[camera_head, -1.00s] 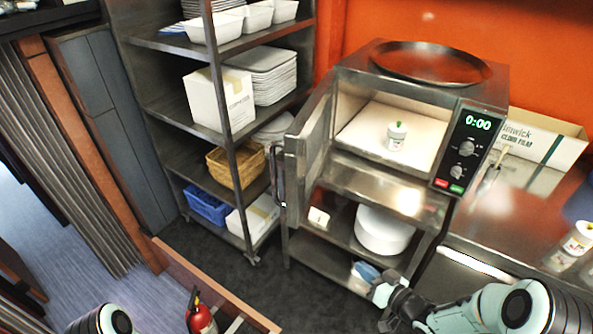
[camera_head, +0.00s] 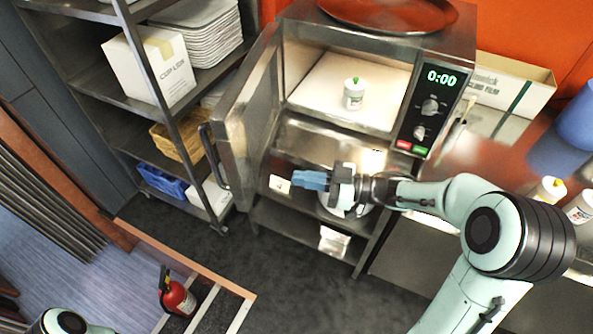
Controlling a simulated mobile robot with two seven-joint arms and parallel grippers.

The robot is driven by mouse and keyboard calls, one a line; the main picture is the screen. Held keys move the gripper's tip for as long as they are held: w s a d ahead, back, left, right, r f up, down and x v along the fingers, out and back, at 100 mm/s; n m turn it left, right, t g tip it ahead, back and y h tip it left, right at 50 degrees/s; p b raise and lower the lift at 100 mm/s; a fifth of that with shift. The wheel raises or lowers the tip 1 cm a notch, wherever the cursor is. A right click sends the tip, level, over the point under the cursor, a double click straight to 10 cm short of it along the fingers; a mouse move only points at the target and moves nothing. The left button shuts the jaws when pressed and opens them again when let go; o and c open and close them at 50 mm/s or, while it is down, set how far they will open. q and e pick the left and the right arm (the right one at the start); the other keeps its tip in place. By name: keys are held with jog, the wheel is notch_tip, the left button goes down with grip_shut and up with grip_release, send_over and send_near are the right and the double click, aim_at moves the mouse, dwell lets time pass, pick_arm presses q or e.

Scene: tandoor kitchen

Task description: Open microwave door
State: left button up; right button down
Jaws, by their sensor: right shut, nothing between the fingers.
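The microwave (camera_head: 405,55) stands on a steel stand at the top middle, with its control panel reading 0:00. Its door (camera_head: 246,115) is swung wide open to the left, and the dark handle (camera_head: 212,158) is on the door's outer side. A small white jar with a green top (camera_head: 353,93) stands inside the lit cavity. My right gripper (camera_head: 312,181) is shut and empty, in front of the stand below the cavity, right of the door and apart from its handle. My left gripper is not in view; only a bit of that arm shows at the bottom left.
A steel rack (camera_head: 150,110) with a carton (camera_head: 150,68), stacked trays and baskets stands left of the door. A fire extinguisher (camera_head: 177,297) and a wooden-edged barrier are at the lower left. A counter with jars is at right. Dark floor in front is clear.

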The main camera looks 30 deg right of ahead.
aim_at(241, 169)
jog(key=p+x, duration=0.1)
jog(key=x, duration=1)
jog(key=shift+w+a, duration=0.15)
jog(key=shift+w, duration=0.15)
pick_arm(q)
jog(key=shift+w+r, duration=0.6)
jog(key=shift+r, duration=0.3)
